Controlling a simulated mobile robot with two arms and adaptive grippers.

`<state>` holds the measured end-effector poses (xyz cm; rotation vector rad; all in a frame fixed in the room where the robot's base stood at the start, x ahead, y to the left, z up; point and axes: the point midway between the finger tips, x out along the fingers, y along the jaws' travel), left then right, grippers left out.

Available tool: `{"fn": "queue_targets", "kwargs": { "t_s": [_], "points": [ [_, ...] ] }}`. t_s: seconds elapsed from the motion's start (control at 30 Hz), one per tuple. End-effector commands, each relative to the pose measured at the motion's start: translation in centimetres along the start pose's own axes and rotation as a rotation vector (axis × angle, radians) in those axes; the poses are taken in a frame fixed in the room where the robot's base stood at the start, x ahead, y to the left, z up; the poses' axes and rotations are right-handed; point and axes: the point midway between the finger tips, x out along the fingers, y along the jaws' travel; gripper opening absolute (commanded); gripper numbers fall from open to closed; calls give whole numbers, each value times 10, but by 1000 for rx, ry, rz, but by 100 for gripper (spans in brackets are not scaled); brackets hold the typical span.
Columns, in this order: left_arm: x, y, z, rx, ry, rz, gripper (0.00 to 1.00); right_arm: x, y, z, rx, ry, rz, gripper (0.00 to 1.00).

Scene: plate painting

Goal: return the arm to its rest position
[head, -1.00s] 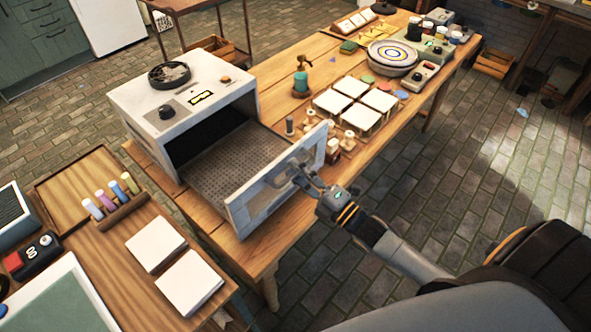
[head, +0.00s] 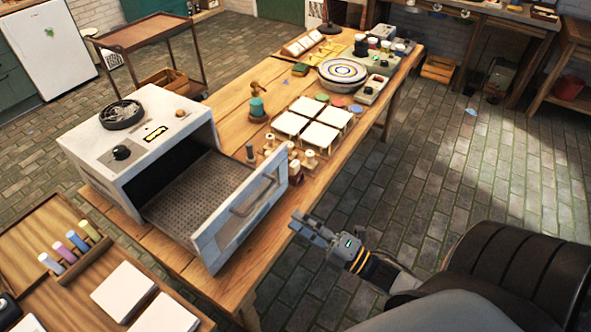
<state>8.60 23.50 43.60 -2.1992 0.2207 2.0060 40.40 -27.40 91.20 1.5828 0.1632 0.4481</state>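My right gripper (head: 306,228) is in the head view, just past the right edge of the wooden table, over the brick floor. It is apart from the drawer handle (head: 254,194) and holds nothing that I can see. Its fingers look close together, but their gap is too small to judge. My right arm reaches in from the lower right corner. The white kiln-like box (head: 150,135) stands on the table with its perforated drawer (head: 195,190) pulled out; the drawer looks empty. My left gripper is not in view.
A side table with coloured bottles (head: 70,247) and white tiles stands lower left.

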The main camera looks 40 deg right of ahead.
Motion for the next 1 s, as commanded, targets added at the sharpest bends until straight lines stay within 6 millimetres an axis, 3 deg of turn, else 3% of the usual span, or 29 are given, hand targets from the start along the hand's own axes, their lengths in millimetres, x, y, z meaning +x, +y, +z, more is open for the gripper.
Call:
{"fn": "queue_targets", "kwargs": {
  "t_s": [0.27, 0.37, 0.47, 0.67, 0.8, 0.9, 1.0],
  "points": [
    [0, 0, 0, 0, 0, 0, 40, 0, -3, 1, 5, -4, -6, 33],
    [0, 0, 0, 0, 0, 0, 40, -5, -23, 6, 51, -35, -54, 33],
    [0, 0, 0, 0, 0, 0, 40, -18, -71, 16, 164, -113, -163, 33],
    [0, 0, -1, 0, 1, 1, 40, -82, -206, 21, 518, -380, -468, 33],
    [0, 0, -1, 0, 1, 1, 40, -144, -291, -1, 763, -605, -667, 33],
    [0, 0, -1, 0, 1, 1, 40, -195, -341, -30, 924, -784, -802, 33],
    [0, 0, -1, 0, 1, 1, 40, -247, -379, -65, 1061, -972, -927, 33]
  ]
}}
